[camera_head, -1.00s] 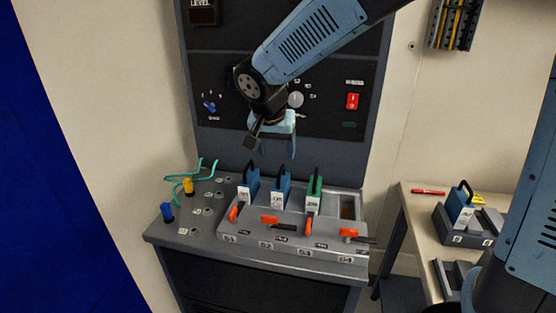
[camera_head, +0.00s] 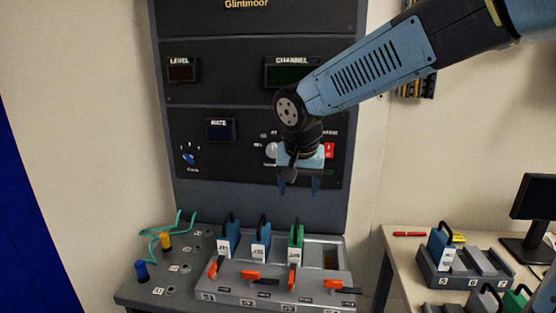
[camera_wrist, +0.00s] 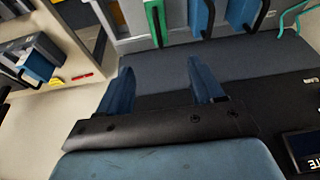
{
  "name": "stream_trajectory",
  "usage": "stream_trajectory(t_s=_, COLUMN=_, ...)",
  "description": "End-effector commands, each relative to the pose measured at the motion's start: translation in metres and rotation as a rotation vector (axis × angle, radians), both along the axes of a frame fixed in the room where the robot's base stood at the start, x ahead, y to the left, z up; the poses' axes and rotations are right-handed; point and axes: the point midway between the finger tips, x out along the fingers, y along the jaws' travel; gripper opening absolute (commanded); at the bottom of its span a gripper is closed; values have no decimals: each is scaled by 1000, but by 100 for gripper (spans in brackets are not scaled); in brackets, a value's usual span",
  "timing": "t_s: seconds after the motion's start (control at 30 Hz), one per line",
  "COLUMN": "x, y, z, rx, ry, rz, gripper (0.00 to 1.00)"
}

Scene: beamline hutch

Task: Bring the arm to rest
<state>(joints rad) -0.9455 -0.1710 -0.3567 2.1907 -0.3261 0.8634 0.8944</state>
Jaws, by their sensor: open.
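My gripper (camera_head: 298,185) hangs fingers-down in front of the black control panel (camera_head: 225,165), above the row of modules on the bench. Its two blue fingers stand apart with nothing between them, which also shows in the wrist view (camera_wrist: 160,88). My arm (camera_head: 380,65) reaches in from the upper right. Two blue modules, one at left (camera_head: 229,235) and one in the middle (camera_head: 261,238), and a green module (camera_head: 296,242) stand upright in the slotted grey rack (camera_head: 225,290). The gripper is clear of all of them. Part of the panel is hidden behind the arm.
Orange-handled levers (camera_head: 250,275) line the rack front. Teal cables and a yellow plug (camera_head: 166,242) and blue plug (camera_head: 141,271) are at left. A side table (camera_head: 400,255) at right holds a tray with a blue module (camera_head: 441,245), a red pen (camera_head: 409,234) and a monitor (camera_head: 535,205).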

Motion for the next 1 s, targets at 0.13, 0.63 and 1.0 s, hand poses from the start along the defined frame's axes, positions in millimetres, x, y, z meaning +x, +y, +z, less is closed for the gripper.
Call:
stream_trajectory(t_s=0.13, x=-12, y=-42, z=11, rx=25, ry=1, rz=8, gripper=67)
stream_trajectory(t_s=0.63, x=-78, y=-142, z=33, rx=50, ry=-59, rz=64, gripper=67)
stream_trajectory(t_s=1.0, x=-136, y=-184, z=34, rx=1, ry=-133, rz=99, gripper=67)
